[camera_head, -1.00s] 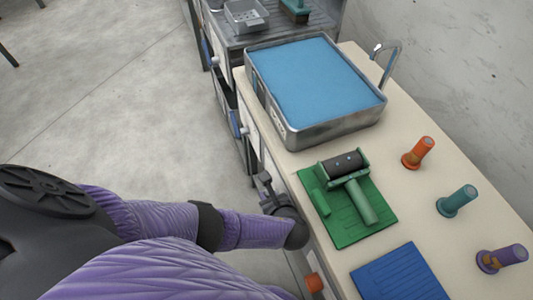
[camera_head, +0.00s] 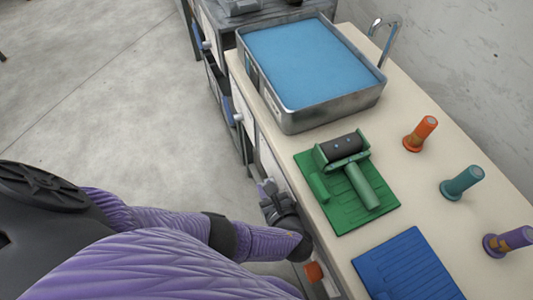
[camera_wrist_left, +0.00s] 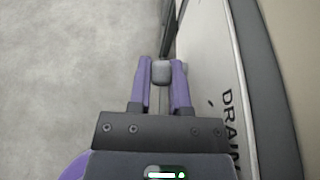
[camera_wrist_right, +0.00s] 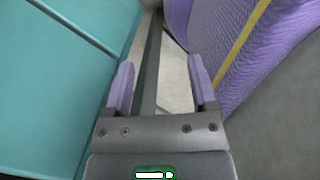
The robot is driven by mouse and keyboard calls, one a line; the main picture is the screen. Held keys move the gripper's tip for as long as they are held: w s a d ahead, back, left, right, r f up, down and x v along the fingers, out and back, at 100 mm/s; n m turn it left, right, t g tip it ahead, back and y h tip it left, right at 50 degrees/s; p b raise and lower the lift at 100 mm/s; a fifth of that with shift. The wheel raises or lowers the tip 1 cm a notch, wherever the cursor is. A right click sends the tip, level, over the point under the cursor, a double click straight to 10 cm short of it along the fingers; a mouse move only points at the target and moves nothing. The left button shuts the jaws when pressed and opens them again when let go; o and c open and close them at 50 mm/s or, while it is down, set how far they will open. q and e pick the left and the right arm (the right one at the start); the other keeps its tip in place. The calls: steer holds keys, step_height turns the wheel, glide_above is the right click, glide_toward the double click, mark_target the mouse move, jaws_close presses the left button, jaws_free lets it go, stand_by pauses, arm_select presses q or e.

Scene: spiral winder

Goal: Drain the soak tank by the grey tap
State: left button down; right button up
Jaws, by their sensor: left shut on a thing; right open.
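The soak tank (camera_head: 330,113) is a metal basin of blue liquid on the cream counter. My left gripper (camera_head: 266,190) is low at the counter's front face, below the green mat. In the left wrist view, its purple fingers (camera_wrist_left: 163,85) are shut on the grey tap (camera_wrist_left: 161,71), beside a white panel lettered "DRAIN" (camera_wrist_left: 229,125), partly cut off. The fingers hide the tap's sides. My right gripper (camera_wrist_right: 161,85) is open and empty in its wrist view, and is not in the head view.
A green mat (camera_head: 345,215) holds a green roller tool (camera_head: 343,150). An orange knob (camera_head: 314,271) is on the front. The floor at left is clear.

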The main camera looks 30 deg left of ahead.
steer(key=shift+w, duration=0.15)
arm_select(q)
steer(key=c, duration=0.6)
jaws_free()
steer(key=shift+o, duration=0.2)
arm_select(e)
steer(key=shift+w, duration=0.25)
arm_select(q)
steer(key=shift+r, duration=0.25)
step_height(320, 180, up, 5)
steer(key=p, duration=0.4)
steer(key=shift+w+f+p, duration=0.1)
steer(key=shift+f+p, duration=0.05)
steer(key=shift+p, duration=0.15)
step_height(320, 180, up, 5)
steer(key=p, duration=0.4)
steer(key=shift+f, duration=0.15)
arm_select(e)
step_height(320, 180, up, 8)
steer(key=w+a+t, duration=0.1)
steer(key=w+a, duration=0.1)
steer(key=a, duration=0.1)
steer(key=shift+w, duration=0.25)
steer(key=shift+d+r, duration=0.1)
